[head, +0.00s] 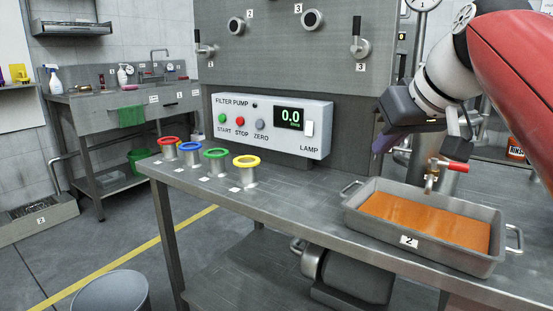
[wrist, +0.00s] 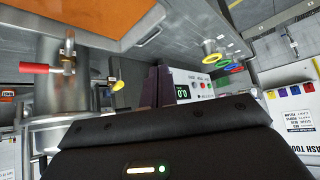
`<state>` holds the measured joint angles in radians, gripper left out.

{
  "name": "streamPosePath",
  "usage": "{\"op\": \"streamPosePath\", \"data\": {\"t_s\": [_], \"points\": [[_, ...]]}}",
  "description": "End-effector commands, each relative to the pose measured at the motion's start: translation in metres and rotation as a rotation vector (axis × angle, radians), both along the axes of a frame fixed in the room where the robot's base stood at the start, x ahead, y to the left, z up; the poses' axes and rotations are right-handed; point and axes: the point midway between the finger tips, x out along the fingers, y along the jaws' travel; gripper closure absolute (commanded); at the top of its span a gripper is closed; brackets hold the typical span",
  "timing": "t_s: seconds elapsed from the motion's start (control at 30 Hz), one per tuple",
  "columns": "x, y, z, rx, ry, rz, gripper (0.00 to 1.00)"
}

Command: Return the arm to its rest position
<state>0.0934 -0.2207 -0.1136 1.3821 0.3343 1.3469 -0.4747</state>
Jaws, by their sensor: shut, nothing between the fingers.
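My arm comes in from the upper right in the head view, a red link and a white wrist ending in a dark gripper body. My gripper (head: 386,143) is shut and empty, with dark purple fingers, raised above the back of the bench. It is to the left of the red-handled tap (head: 448,167) and clear of the tray below. The fingers also show in the wrist view (wrist: 157,88), beyond the dark gripper housing, with nothing held.
A grey tray (head: 413,241) with orange contents stands under the tap. A control box (head: 271,124) reading 0.0 is at the bench's back. Several coloured-ring cups, including a yellow one (head: 246,174), stand at left. Bare bench (head: 290,203) lies between cups and tray.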

Motion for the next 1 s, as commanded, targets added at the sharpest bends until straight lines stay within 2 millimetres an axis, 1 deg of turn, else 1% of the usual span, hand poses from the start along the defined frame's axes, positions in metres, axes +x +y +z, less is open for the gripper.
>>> {"op": "streamPosePath", "data": {"t_s": [0.17, 0.27, 0.37, 0.47, 0.57, 0.6, 0.67, 0.7, 0.8, 0.9, 1.0], "points": [[-0.014, 0.004, -0.026, 0.010, 0.033, -0.038, 1.00], [-0.024, 0.006, -0.046, 0.014, 0.056, -0.066, 1.00], [-0.037, 0.009, -0.071, 0.016, 0.083, -0.098, 1.00], [-0.054, 0.013, -0.104, 0.014, 0.114, -0.136, 1.00], [-0.080, 0.018, -0.150, 0.004, 0.149, -0.183, 1.00], [-0.092, 0.019, -0.171, -0.003, 0.163, -0.202, 1.00], [-0.109, 0.021, -0.201, -0.013, 0.181, -0.229, 1.00], [-0.119, 0.022, -0.219, -0.022, 0.190, -0.244, 1.00], [-0.140, 0.022, -0.258, -0.039, 0.210, -0.273, 1.00], [-0.154, 0.022, -0.283, -0.052, 0.221, -0.291, 1.00], [-0.161, 0.021, -0.295, -0.059, 0.223, -0.299, 1.00]]}}
